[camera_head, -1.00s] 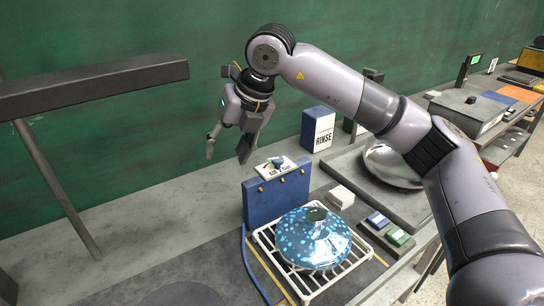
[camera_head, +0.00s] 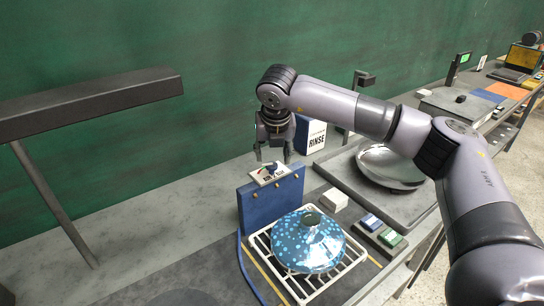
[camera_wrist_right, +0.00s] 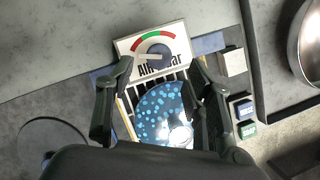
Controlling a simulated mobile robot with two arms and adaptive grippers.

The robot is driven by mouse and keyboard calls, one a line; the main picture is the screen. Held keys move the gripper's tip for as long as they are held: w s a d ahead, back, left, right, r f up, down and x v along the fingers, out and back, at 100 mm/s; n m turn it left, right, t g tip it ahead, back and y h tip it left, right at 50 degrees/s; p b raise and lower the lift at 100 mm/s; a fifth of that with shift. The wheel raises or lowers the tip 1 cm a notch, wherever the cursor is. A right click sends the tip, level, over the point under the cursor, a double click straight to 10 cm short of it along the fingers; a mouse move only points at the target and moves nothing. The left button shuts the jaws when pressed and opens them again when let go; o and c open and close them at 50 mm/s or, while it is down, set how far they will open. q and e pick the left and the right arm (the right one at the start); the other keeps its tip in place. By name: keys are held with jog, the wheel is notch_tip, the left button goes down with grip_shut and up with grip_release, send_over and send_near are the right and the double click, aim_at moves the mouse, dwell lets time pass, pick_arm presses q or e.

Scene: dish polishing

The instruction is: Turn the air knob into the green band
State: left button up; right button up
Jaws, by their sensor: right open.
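The air knob (camera_wrist_right: 158,52) is a small dark blue knob on a white label plate (camera_wrist_right: 183,45). The plate has an arc with a green middle and red ends. In the head view the plate (camera_head: 258,179) lies on top of the blue box (camera_head: 285,197), and the knob is small there. My right gripper (camera_head: 273,157) is open, pointing down just above the knob. In the right wrist view its two fingers (camera_wrist_right: 161,68) stand apart to either side of the knob, holding nothing. My left gripper is out of view.
A blue speckled dish cover (camera_head: 305,245) sits on a white wire rack (camera_head: 352,262) in front of the box. A RINSE box (camera_head: 313,136) stands behind. A silver bowl (camera_head: 385,165) rests in a grey tray to the right. A dark lamp bar (camera_head: 90,100) overhangs the left.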

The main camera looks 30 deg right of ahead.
aim_at(272, 165)
jog(key=shift+p+x, duration=0.45)
jog(key=shift+x, duration=1.75)
jog(key=shift+c, duration=0.2)
grip_shut()
